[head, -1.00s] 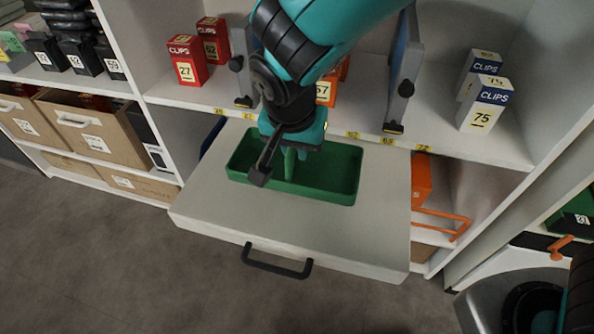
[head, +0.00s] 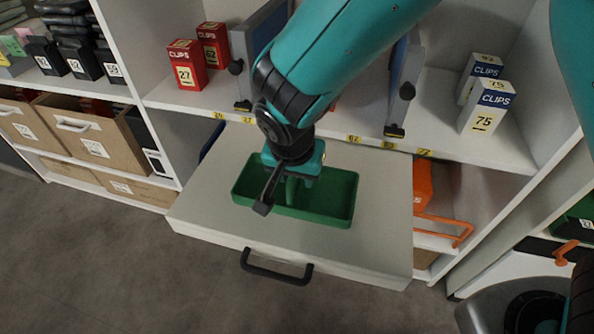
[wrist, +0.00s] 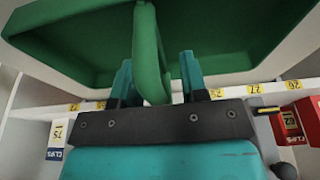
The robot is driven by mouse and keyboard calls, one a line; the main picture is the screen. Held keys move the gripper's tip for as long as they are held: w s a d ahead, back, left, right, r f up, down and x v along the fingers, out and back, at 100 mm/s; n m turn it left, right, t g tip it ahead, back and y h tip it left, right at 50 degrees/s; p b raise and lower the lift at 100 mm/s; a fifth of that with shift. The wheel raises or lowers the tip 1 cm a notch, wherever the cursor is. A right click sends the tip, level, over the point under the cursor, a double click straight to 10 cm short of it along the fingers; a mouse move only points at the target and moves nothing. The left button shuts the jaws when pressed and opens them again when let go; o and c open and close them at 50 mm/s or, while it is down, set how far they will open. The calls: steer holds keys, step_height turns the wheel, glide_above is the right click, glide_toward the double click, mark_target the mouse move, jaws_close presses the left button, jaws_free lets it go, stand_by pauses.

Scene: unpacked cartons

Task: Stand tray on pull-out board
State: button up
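The green tray (head: 340,203) is a shallow open box with an upright handle across its middle. It is level and at the board's surface, over its back half; I cannot see for sure whether its base touches. The pull-out board (head: 225,222) is pale grey and stands out from the shelf unit. My gripper (head: 291,188) points down into the tray at the handle. In the wrist view the handle (wrist: 149,50) stands between my two fingers (wrist: 157,78), with a gap showing at the right finger, so the gripper looks open around it.
The board has a black pull bar (head: 276,268) at its front, with bare room ahead of the tray. Above stand red clip boxes (head: 187,65), blue-white clip boxes (head: 487,107) and upright blue-grey dividers (head: 402,85). An orange item (head: 422,185) sits right of the board.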

steer(key=shift+r, duration=0.1)
steer(key=p+v, duration=0.2)
steer(key=v, duration=1)
steer(key=shift+r, duration=0.1)
steer(key=s+d+r+n+g+y, duration=0.1)
steer(key=s+d+r+n+y, duration=0.1)
steer(key=s+d+r+n, duration=0.2)
steer(key=s+d+r+n+g+y, duration=0.2)
steer(key=s+d+r+n+y, duration=0.1)
steer(key=s+d+n, duration=0.4)
steer(key=shift+s+d+r, duration=0.55)
steer(key=shift+s+d, duration=0.3)
steer(key=shift+s, duration=0.25)
